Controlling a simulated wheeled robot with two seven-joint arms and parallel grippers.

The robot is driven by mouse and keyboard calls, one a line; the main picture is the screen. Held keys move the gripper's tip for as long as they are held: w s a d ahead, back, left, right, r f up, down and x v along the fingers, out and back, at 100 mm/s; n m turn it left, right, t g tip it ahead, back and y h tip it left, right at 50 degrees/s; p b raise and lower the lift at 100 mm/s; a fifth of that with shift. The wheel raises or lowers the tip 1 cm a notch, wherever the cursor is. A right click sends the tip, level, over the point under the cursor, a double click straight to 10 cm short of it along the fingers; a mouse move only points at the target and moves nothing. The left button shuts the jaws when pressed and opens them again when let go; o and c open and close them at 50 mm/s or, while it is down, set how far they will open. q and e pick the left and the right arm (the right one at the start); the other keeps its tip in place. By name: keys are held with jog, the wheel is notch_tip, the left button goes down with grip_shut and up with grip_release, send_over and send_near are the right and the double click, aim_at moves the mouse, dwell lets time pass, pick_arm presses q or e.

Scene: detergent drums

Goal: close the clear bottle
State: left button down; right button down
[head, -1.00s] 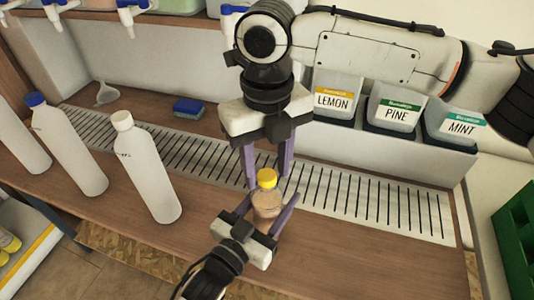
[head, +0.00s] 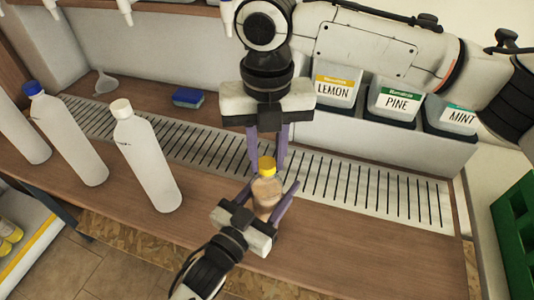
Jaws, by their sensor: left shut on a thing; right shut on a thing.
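The clear bottle (head: 266,193), with a pale brownish content, stands upright in the middle of the view. Its yellow cap (head: 267,165) sits on its mouth; whether it is fully tight cannot be told. My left gripper (head: 267,205), reaching up from the bottom, is shut on the bottle's body, one purple finger on each side. My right gripper (head: 268,163), pointing down from above, is shut on the yellow cap, its purple fingertips at the cap's sides. The fingers partly hide the bottle and cap.
White bottles stand to the left, one with a white cap (head: 147,160) and one with a blue cap (head: 68,138). A blue sponge (head: 188,97) and a funnel (head: 104,83) lie behind the slotted drain (head: 350,188). Labelled bins (head: 396,98) stand at the back right. The wooden counter (head: 345,240) is clear at right.

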jog(key=m, duration=2.2)
jog(key=shift+f+m, duration=0.1)
jog(key=shift+m, duration=0.3)
jog(key=m, duration=0.4)
jog(key=shift+m, duration=0.3)
jog(key=m, duration=0.6)
jog(key=shift+m, duration=0.3)
jog(key=m, duration=0.6)
jog(key=shift+m, duration=0.3)
jog(key=m, duration=0.5)
jog(key=shift+m, duration=0.4)
jog(key=c, duration=1.4)
grip_release()
jog(key=shift+o, duration=0.2)
